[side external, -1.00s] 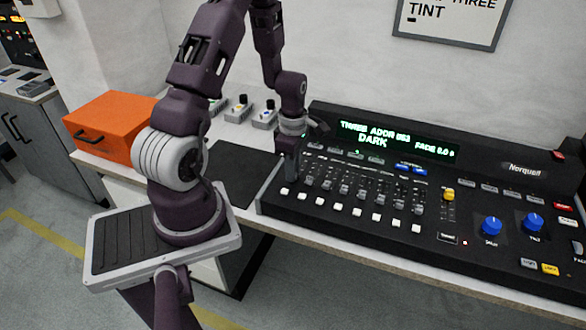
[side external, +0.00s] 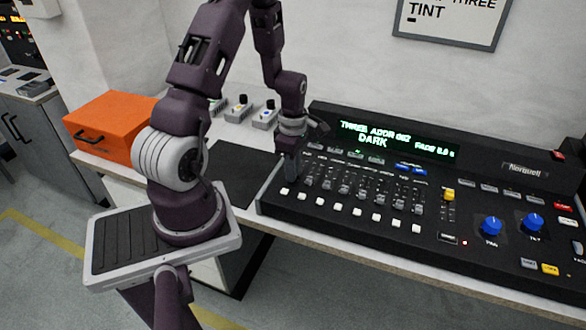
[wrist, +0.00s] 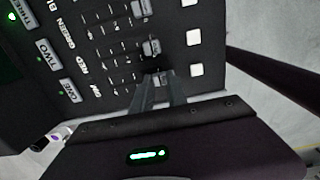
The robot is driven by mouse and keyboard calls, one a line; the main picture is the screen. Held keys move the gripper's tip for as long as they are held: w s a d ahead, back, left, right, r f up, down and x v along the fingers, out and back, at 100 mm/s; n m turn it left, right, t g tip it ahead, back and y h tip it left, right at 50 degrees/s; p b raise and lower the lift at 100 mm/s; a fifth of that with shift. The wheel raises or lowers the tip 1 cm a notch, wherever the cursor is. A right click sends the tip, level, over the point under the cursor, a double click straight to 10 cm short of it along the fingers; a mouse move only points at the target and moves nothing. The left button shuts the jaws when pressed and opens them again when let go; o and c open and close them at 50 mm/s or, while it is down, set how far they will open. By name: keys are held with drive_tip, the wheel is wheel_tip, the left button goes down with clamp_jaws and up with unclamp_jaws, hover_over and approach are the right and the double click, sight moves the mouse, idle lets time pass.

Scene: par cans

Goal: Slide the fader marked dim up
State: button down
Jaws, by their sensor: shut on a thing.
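The black lighting console (side external: 470,240) lies on the bench with a row of grey fader caps. In the wrist view the leftmost fader lane carries a small label (wrist: 95,90) that appears to read dim, with the red and green lanes beyond it. My gripper (side external: 290,178) reaches down to that leftmost fader. In the wrist view my gripper (wrist: 163,80) has its two fingers shut on the dim fader cap (wrist: 161,76), which is mostly hidden between them. The cap sits in the lower part of its slot, near the white buttons.
The neighbouring fader cap (wrist: 151,47) is close beside my fingers. A row of white buttons (side external: 338,207) runs along the front. The console display (side external: 395,138) reads THREE and DARK. An orange case (side external: 110,122) stands to the left, and a dark mat (side external: 240,170) lies beside the console.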

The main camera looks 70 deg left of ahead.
sight(304, 159)
drive_tip(key=w+a, duration=0.6)
drive_tip(key=c, duration=1.3)
unclamp_jaws()
wheel_tip(304, 159, up, 7)
drive_tip(key=shift+r, duration=0.1)
